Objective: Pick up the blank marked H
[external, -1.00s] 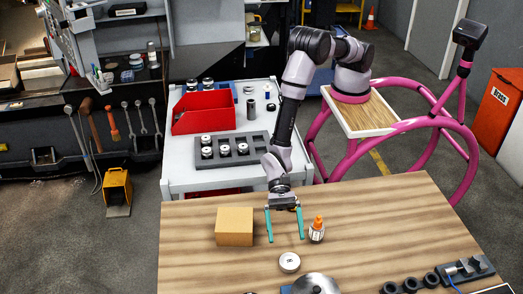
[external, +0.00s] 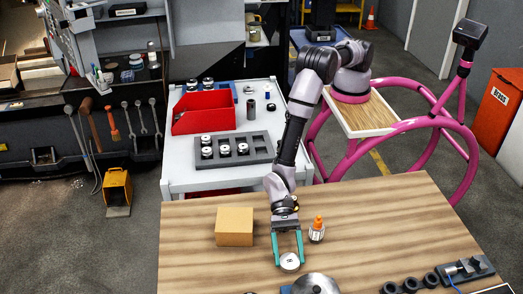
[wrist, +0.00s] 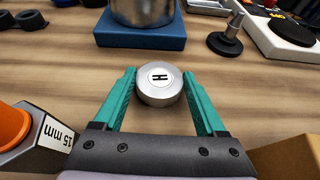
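The blank marked H (wrist: 159,83) is a short silver metal disc with a black H on its pale top. It lies on the wooden table, and it also shows in the external view (external: 290,262). My gripper (wrist: 160,85) is open, with its teal fingers reaching down on either side of the blank. In the wrist view a small gap shows between the blank and the left finger; the right finger is very close to it, and I cannot tell whether it touches. In the external view my gripper (external: 289,263) is low over the table around the blank.
Just beyond the blank is a metal cylinder on a blue base (wrist: 140,34). Black rings (external: 410,284) lie at the right.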

